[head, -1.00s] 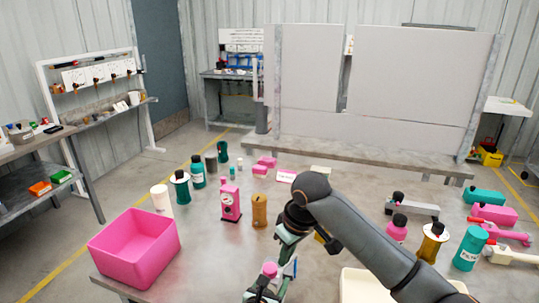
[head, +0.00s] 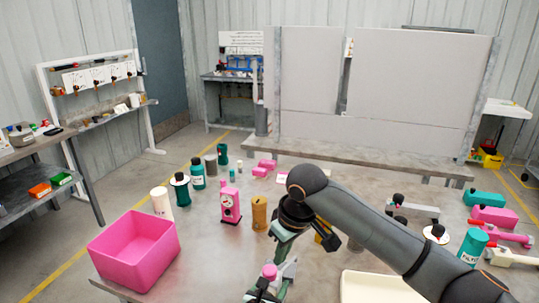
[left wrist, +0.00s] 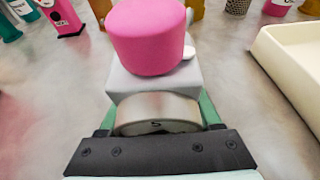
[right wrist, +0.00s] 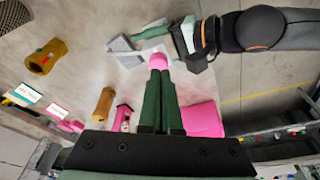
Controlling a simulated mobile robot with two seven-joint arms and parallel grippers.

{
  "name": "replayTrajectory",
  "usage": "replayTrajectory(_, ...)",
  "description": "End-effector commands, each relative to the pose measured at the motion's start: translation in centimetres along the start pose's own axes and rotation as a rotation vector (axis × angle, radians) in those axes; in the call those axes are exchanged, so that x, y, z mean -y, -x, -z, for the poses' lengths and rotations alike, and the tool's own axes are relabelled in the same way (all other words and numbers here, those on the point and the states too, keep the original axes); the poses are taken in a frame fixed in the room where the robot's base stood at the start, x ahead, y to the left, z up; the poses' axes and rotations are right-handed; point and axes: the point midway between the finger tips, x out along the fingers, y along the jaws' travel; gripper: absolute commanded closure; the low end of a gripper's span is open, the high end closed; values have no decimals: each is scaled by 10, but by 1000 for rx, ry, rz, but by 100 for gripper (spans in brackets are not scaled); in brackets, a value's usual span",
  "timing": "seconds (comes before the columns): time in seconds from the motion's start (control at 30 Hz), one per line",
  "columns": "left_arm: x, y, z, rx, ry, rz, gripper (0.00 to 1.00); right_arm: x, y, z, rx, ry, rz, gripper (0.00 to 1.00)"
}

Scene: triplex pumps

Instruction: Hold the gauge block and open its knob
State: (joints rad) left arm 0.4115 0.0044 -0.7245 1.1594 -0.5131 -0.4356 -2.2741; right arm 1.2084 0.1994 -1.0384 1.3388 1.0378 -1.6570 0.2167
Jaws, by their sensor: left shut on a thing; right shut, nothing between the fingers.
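The gauge block (left wrist: 150,82) is grey, with a round metal gauge face and a pink knob (left wrist: 148,38) on it. My left gripper (right wrist: 190,38) is shut on the block; its fingers show only partly in the left wrist view. The knob also shows low in the head view (head: 269,271). My right gripper (right wrist: 162,80) is shut and empty, its fingertips in line with the knob in the right wrist view. It also shows in the head view (head: 282,246), beside the knob. I cannot tell the exact gap; no right finger shows around the knob in the left wrist view.
A pink bin (head: 107,249) stands at the table's left edge. A pink box (head: 230,204) and a brown canister (head: 259,213) stand just beyond my grippers. A cream tray (head: 349,288) lies to the right. Several bottles and tools occupy the table's right side.

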Motion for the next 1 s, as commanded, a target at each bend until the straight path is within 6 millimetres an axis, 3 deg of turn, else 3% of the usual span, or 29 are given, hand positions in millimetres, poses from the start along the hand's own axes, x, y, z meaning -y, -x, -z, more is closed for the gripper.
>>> replayTrajectory(0.5,-1,0,1,-2,0,-2,100,0,-56,-15,2,-1,2,100)
replayTrajectory(1.0,-1,0,1,-2,0,-2,100,0,-63,-16,1,0,1,100)
